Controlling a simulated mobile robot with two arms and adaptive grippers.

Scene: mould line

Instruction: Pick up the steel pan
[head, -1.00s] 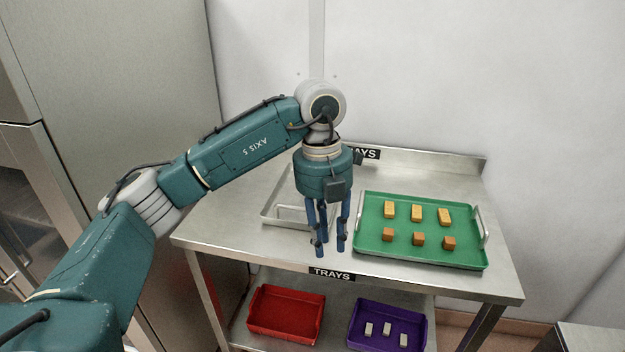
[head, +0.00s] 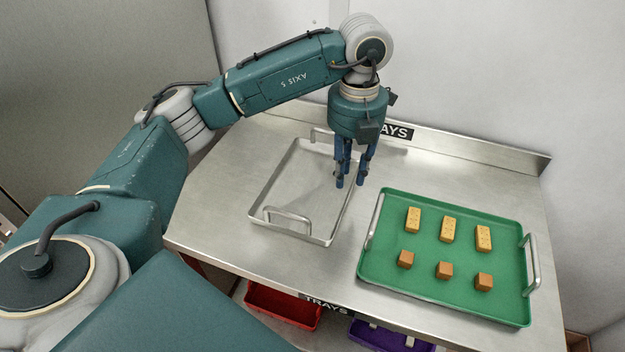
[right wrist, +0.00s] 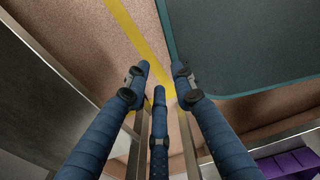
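The steel pan (head: 290,237) is a shallow, empty grey tray on the left of the steel table, with a raised handle at its near end and another at its far end. My left gripper (head: 351,181) points down over the pan's right rim, with its blue fingers apart and nothing between them. It covers part of that rim, and its exact height above the table is hard to tell. My right gripper (right wrist: 160,80) shows in the right wrist view with its fingers apart and empty, over the floor and away from the pan.
A green tray (head: 375,262) with several yellow and brown blocks stands right of the pan, with a narrow gap between. A backsplash (head: 480,148) runs along the table's rear. Red (head: 283,305) and purple (head: 392,340) trays sit on the shelf below.

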